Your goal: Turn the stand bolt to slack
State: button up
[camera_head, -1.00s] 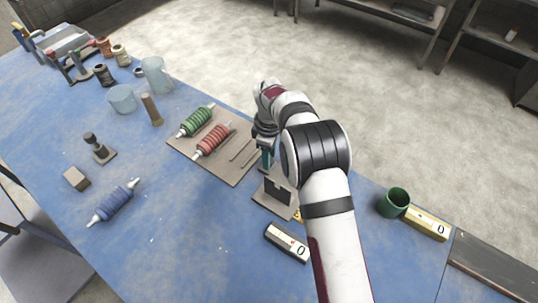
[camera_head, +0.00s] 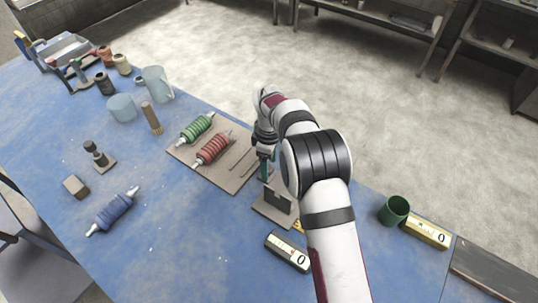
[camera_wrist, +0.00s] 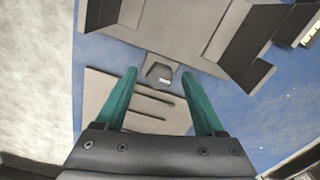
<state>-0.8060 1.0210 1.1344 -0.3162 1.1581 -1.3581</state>
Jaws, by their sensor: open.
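The grey stand (camera_head: 276,207) has a flat base with an upright plate, and it stands on the blue table at my arm's left. In the wrist view the stand (camera_wrist: 235,50) fills the top right. A small dark angular piece with a white mark, which looks like the stand bolt (camera_wrist: 161,75), sticks out at the stand's near edge. My gripper (camera_wrist: 159,74) is open, its teal fingers apart with the bolt between the tips in the picture. I cannot tell whether they touch it. In the head view my gripper (camera_head: 265,168) points down just behind the stand; the bolt is not clear there.
A tan board (camera_head: 222,178) with a green roller (camera_head: 197,129) and a red roller (camera_head: 212,148) lies left of my gripper. A blue roller (camera_head: 113,212) lies farther left. Labelled blocks (camera_head: 287,252) (camera_head: 426,231) and a green cup (camera_head: 394,210) are nearby.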

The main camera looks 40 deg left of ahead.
notch_tip(320, 180, up, 15)
jog(key=shift+r, duration=0.15)
jog(key=s+d+r+m, duration=0.2)
jog(key=d+r+m, duration=0.15)
jog(key=d, duration=0.45)
jog(key=s+d+r+m, duration=0.1)
jog(key=d+r+m, duration=0.1)
jog(key=d+m, duration=0.4)
jog(key=s+d+r+m, duration=0.2)
jog(key=d+r+m, duration=0.15)
jog(key=d, duration=0.55)
jog(key=s+d+f+m+y, duration=0.1)
jog(key=s+d+f+m, duration=0.2)
jog(key=s+d+m, duration=0.2)
jog(key=s+d+f+m, duration=0.3)
jog(key=s+d+m, duration=0.3)
jog(key=s, duration=0.7)
jog(key=m, duration=0.2)
jog(key=shift+s+m+y, duration=0.15)
jog(key=shift+m+y, duration=0.25)
